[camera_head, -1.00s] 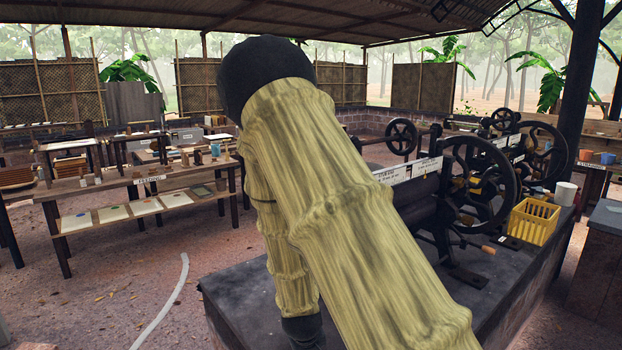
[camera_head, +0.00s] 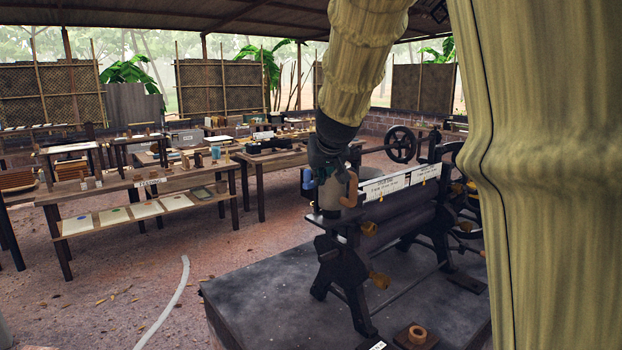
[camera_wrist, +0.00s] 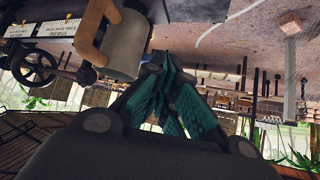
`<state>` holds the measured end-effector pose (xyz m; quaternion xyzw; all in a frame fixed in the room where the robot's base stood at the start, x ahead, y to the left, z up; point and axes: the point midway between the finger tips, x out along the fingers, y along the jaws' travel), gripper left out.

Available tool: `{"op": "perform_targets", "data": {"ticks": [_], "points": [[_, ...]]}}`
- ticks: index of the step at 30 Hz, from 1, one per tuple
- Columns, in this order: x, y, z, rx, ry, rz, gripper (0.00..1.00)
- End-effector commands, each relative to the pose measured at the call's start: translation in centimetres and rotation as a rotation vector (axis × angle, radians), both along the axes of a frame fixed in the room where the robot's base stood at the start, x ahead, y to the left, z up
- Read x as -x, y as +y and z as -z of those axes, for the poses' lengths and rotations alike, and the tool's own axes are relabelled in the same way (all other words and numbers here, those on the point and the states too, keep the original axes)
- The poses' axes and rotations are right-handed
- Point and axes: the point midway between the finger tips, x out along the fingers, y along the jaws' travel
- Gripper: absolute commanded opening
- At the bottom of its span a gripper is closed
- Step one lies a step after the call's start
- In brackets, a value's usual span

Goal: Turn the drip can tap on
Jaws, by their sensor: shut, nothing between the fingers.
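The drip can is a grey cylinder (camera_head: 331,194) standing on top of the near end of the roller machine. An orange-brown curved piece (camera_head: 350,189) sticks out on its right side. In the wrist view, which looks upside down, the can (camera_wrist: 128,45) is just left of the fingers and the curved piece (camera_wrist: 93,38) is on its far side. I cannot make out the tap's lever. My gripper (camera_head: 318,178) is at the can's upper left in the head view. Its teal-padded fingers (camera_wrist: 163,68) are shut and empty, close beside the can; contact cannot be told.
The roller machine (camera_head: 400,214) with its white label strip stands on a dark plinth (camera_head: 265,300). Brass knobs (camera_head: 369,228) stick out from its near frame. A labelled wooden table (camera_head: 150,183) stands at left, with open floor between.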

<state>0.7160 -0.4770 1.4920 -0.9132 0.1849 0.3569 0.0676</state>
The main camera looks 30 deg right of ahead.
Motion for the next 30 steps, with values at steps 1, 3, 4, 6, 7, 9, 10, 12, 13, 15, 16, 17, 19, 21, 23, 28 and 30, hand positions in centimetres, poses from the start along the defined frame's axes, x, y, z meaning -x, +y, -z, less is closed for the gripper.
{"op": "perform_targets", "data": {"ticks": [1, 3, 4, 6, 7, 9, 10, 12, 13, 15, 16, 17, 19, 21, 23, 28, 30], "points": [[0.1, 0.0, -0.7, -0.003, -0.008, 0.000, 0.00], [0.2, -0.1, -1.2, -0.004, -0.014, -0.001, 0.00], [0.2, -0.1, -1.3, -0.004, -0.015, -0.002, 0.00], [0.2, -0.1, -1.4, -0.004, -0.015, -0.002, 0.00], [0.2, -0.1, -1.3, -0.004, -0.015, -0.002, 0.00], [0.2, -0.1, -1.3, -0.004, -0.015, -0.002, 0.00], [0.2, -0.1, -1.3, -0.004, -0.015, -0.002, 0.00], [0.2, -0.1, -1.3, -0.004, -0.015, -0.002, 0.00], [0.2, -0.1, -1.3, -0.004, -0.015, -0.002, 0.00], [0.1, -0.1, -1.2, -0.004, -0.015, -0.002, 0.00], [0.1, -0.2, -1.1, -0.004, -0.015, -0.002, 0.00], [0.1, -0.2, -1.0, -0.004, -0.015, -0.003, 0.00], [-0.1, -0.2, -0.8, -0.005, -0.014, -0.002, 0.00], [-0.3, -0.3, -0.5, -0.005, -0.014, -0.003, 0.00], [-0.5, -0.4, -0.3, -0.006, -0.013, -0.003, 0.00], [-1.2, -0.7, 0.4, -0.005, -0.014, -0.003, 0.00], [-1.4, -0.8, 0.6, -0.004, -0.015, -0.003, 0.00]]}}
